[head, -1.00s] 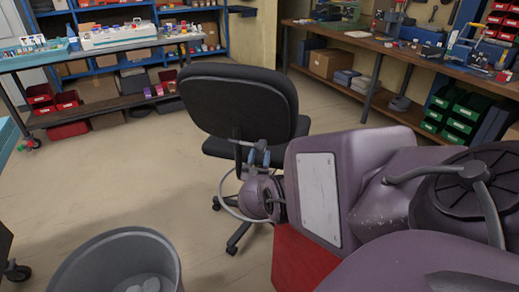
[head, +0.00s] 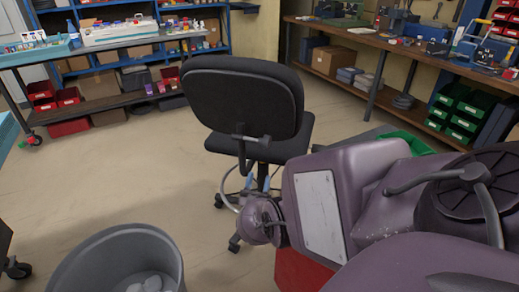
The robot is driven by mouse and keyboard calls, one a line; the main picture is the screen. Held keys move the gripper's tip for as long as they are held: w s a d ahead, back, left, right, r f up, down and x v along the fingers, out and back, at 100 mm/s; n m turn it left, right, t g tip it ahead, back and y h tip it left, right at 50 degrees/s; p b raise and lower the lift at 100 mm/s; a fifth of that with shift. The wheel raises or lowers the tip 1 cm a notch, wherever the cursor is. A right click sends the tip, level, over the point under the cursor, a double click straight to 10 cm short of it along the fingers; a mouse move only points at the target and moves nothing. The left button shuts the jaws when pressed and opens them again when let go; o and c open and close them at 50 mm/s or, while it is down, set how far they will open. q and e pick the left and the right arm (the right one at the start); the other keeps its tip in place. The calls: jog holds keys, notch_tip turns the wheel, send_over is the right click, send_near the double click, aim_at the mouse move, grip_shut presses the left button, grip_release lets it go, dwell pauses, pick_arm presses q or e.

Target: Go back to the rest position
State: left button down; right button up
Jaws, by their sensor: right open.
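My right gripper (head: 257,183) shows in the head view in front of the black office chair (head: 242,100). Its small blue fingertips are apart, with nothing seen between them. They overlap the chair's lower part in the picture; I cannot tell whether they touch it. My purple right arm fills the lower right and hides part of the floor. My left gripper is not in view.
A grey bin (head: 72,265) with pale items inside stands at the lower left. A red box (head: 297,272) and a green container (head: 408,140) show partly behind my arm. A workbench (head: 372,45) stands at the back right. Floor (head: 110,175) left of the chair is clear.

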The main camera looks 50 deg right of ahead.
jog(key=shift+s+a+f, duration=0.2)
jog(key=shift+a+f, duration=0.2)
jog(key=shift+f, duration=0.1)
jog(key=shift+a, duration=0.1)
dwell(0.3)
